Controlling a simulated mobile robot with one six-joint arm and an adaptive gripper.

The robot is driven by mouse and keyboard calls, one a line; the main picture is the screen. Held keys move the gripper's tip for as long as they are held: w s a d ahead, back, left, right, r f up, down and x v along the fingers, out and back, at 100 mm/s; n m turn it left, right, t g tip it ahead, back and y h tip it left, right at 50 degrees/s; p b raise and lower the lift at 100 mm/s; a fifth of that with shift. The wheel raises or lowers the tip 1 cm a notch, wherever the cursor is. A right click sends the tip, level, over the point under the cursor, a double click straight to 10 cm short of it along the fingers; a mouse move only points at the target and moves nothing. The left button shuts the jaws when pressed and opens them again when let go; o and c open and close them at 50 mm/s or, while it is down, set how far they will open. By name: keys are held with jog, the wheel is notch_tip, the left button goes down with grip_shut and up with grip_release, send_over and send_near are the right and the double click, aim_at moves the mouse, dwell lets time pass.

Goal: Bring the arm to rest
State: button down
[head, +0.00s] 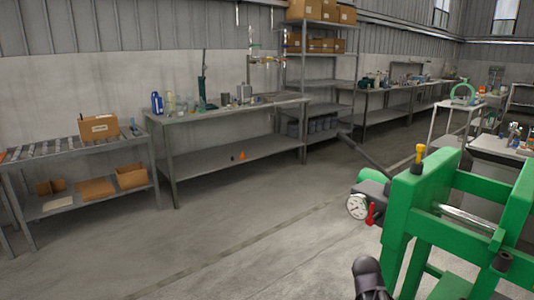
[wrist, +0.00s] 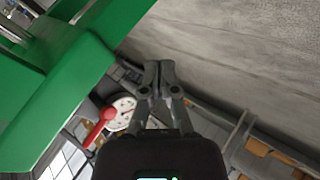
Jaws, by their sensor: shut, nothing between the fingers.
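My gripper (wrist: 158,68) shows in the wrist view with its two fingertips together and nothing between them. It is apart from the green frame (wrist: 75,100), which fills the left of that view. A round white gauge (wrist: 124,104) and a red lever (wrist: 98,127) lie beyond the fingers, to their left. In the head view, a dark rounded part at the bottom edge looks like part of my arm; I cannot make out the fingers there.
In the head view, the green frame (head: 398,205) stands at the right with the gauge (head: 357,207), red lever (head: 371,214) and yellow-topped valve (head: 419,153). A workbench (head: 220,110) and a roller table (head: 60,200) line the wall. The floor (head: 230,230) between is clear.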

jog(key=s+a+f+m+g+y, duration=0.2)
jog(key=s+a+f+g+y, duration=0.15)
jog(key=s+a, duration=0.4)
jog(key=s+a+f+m+g+y, duration=0.2)
jog(key=s+a+m+g, duration=0.15)
jog(key=s+a, duration=0.4)
notch_tip(320, 180, up, 25)
jog(key=w+a+p, duration=0.1)
jog(key=p, duration=2.4)
jog(key=shift+w+a+n+g, duration=0.3)
jog(key=shift+w+n, duration=0.05)
jog(key=shift+n, duration=0.1)
